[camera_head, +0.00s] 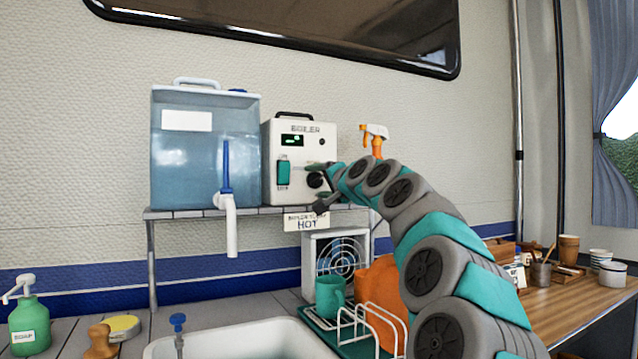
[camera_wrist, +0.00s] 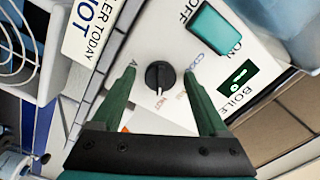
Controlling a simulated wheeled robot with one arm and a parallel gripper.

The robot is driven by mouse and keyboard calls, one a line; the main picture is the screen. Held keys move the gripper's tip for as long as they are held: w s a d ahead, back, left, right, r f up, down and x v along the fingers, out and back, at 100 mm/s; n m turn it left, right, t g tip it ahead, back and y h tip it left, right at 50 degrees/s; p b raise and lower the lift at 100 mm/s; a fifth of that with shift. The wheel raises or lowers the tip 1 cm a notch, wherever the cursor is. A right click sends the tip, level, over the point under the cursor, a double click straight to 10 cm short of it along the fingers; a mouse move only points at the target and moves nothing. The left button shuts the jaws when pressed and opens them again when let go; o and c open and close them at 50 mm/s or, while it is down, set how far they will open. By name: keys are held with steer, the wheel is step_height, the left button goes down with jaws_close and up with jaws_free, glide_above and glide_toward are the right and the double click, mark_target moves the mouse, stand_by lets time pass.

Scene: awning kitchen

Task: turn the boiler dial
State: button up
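The boiler (camera_head: 296,133) is a white box with a lit green display (camera_head: 292,140), standing on a shelf against the wall. Its black round dial (camera_head: 315,180) is low on the front, partly covered by my gripper in the head view. In the wrist view the dial (camera_wrist: 160,75) has a white pointer mark aimed down toward the red lettering. My gripper (camera_wrist: 158,82) is open, with one green finger on each side of the dial and clear gaps between. I cannot tell how far the fingertips are from the panel. The green switch (camera_head: 284,172) is left of the dial; it shows in the wrist view (camera_wrist: 206,35).
A clear water tank (camera_head: 200,150) with a white spout stands left of the boiler. A sign reading HOT (camera_head: 306,223) hangs from the shelf edge. A small fan heater (camera_head: 338,262) sits below. An orange spray bottle (camera_head: 375,140) stands right of the boiler.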

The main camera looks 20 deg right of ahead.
steer(key=shift+s, duration=0.1)
steer(key=shift+s+r, duration=0.1)
steer(key=shift+s, duration=0.75)
steer(key=shift+s+d+b, duration=0.1)
steer(key=shift+s+b, duration=0.55)
steer(key=shift+s, duration=2.3)
